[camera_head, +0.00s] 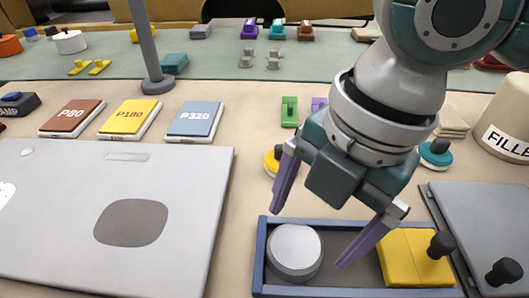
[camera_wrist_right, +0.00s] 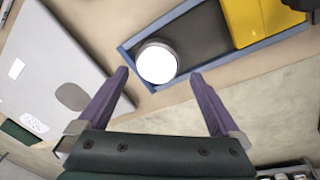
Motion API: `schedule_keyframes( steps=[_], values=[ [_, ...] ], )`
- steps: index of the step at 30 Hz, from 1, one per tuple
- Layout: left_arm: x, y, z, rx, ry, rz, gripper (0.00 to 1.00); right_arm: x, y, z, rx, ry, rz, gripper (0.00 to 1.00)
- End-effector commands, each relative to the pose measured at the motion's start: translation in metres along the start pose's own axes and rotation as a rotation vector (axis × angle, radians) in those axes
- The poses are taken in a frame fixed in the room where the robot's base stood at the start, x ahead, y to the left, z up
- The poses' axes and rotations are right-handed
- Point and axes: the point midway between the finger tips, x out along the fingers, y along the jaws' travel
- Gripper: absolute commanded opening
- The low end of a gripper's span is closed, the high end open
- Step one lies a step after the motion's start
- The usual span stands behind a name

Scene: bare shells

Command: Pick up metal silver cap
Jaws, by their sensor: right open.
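The silver cap (camera_head: 295,249) is a round, flat-topped metal disc. It sits in the left end of a blue-rimmed tray (camera_head: 262,262) in the head view. In the right wrist view the cap (camera_wrist_right: 157,62) shows bright white on top, ahead of the fingers and nearer the left one. My right gripper (camera_head: 313,222) is open and empty, with its purple fingers spread above the tray, one finger to each side of the cap's far edge. Both fingers look apart from the cap. My left gripper is not in view.
A yellow block (camera_head: 408,258) with a black knob fills the tray's right end. Sandpaper boxes (camera_head: 130,118) stand behind. A filler tub (camera_head: 506,115) stands at far right.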

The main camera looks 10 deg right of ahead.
Motion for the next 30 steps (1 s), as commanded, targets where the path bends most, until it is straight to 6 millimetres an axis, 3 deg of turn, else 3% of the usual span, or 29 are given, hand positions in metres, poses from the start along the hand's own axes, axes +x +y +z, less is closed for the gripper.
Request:
schedule_keyframes(
  steps=[9, 17, 30],
  values=[
    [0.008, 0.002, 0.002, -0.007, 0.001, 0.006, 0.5, 0.046, 0.002, -0.001, 0.001, 0.0, -0.001, 1.0],
    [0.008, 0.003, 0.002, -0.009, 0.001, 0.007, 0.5, 0.048, 0.002, -0.002, -0.001, -0.001, 0.001, 1.0],
    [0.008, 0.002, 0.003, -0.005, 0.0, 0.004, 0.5, 0.047, 0.002, -0.001, 0.0, -0.001, 0.0, 0.51]
  ],
)
